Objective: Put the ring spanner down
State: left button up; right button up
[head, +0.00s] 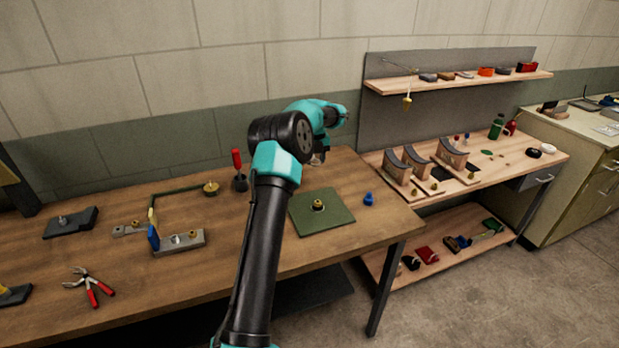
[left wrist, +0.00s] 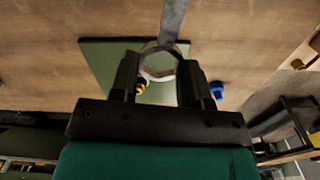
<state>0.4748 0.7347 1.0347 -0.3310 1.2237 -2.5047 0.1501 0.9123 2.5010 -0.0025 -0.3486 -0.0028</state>
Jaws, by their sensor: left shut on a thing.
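The ring spanner (left wrist: 172,18) is a grey metal bar with a ring end, seen in the left wrist view. Its ring sits between the two dark fingers of my left gripper (left wrist: 160,82), which is shut on it. The handle runs away toward the top of that view. In the head view my left gripper (head: 319,157) is above the back of the wooden table, behind the green mat. The spanner is mostly hidden there by my arm. I cannot tell whether it touches the tabletop. My right gripper is not in view.
The green mat (head: 336,219) holds a brass piece (head: 318,205). A blue piece (head: 369,199) stands to its right. A red-handled screwdriver (head: 237,160), a grey block (head: 168,247) and pliers (head: 91,285) are to the left. A workbench with curved wooden forms (head: 452,154) stands right.

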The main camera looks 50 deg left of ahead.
pick_arm(q)
jog(key=shift+d+n, duration=0.1)
jog(key=shift+n, duration=0.7)
send_over(315, 186)
jog(key=shift+f, duration=2.5)
jog(key=shift+f, duration=2.5)
jog(key=shift+f, duration=0.15)
jog(key=o, duration=1.1)
